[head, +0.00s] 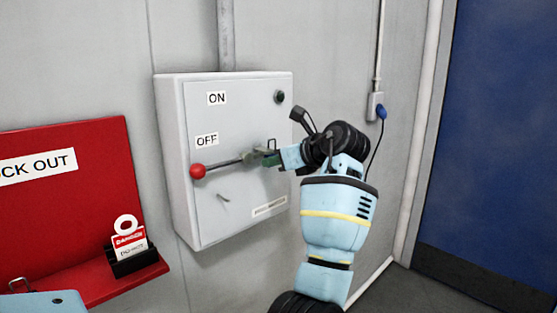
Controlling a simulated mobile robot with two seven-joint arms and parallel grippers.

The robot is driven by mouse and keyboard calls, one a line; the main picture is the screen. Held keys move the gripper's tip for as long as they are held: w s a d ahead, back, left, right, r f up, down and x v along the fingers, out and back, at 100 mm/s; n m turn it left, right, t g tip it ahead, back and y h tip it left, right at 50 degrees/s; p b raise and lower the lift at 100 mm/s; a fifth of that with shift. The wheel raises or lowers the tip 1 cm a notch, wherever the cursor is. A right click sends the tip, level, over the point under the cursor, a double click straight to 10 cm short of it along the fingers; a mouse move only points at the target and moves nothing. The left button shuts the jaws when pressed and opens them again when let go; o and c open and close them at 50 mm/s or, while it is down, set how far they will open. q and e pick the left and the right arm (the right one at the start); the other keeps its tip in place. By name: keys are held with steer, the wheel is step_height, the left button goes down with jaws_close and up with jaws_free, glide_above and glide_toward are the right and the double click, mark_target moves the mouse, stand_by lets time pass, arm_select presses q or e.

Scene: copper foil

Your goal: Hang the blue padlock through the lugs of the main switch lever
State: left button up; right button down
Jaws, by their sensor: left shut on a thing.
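The main switch lever is a grey rod with a red knob (198,171), lying nearly level beside the OFF label. Its grey lugs (258,153) are at the rod's right end. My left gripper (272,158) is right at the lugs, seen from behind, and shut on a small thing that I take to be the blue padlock. The fingers and palm mostly hide it, so its body is not clear. I cannot tell whether its shackle is through the lugs. My right gripper is out of view.
The lever is on a grey switch box (180,160) on the wall. A red lockout board (75,215) with a shelf and danger tags (128,238) is at the left. A light blue piece (40,303) is cut off at the bottom left. A blue door (495,130) is at the right.

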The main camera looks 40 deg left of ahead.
arm_select(q)
steer(key=shift+f, duration=0.85)
stand_by(1.2)
steer(key=o, duration=1.5)
steer(key=shift+s+d, duration=0.2)
steer(key=shift+d, duration=1.6)
steer(key=shift+s+d, duration=0.15)
steer(key=shift+d, duration=1.6)
steer(key=shift+f, duration=0.15)
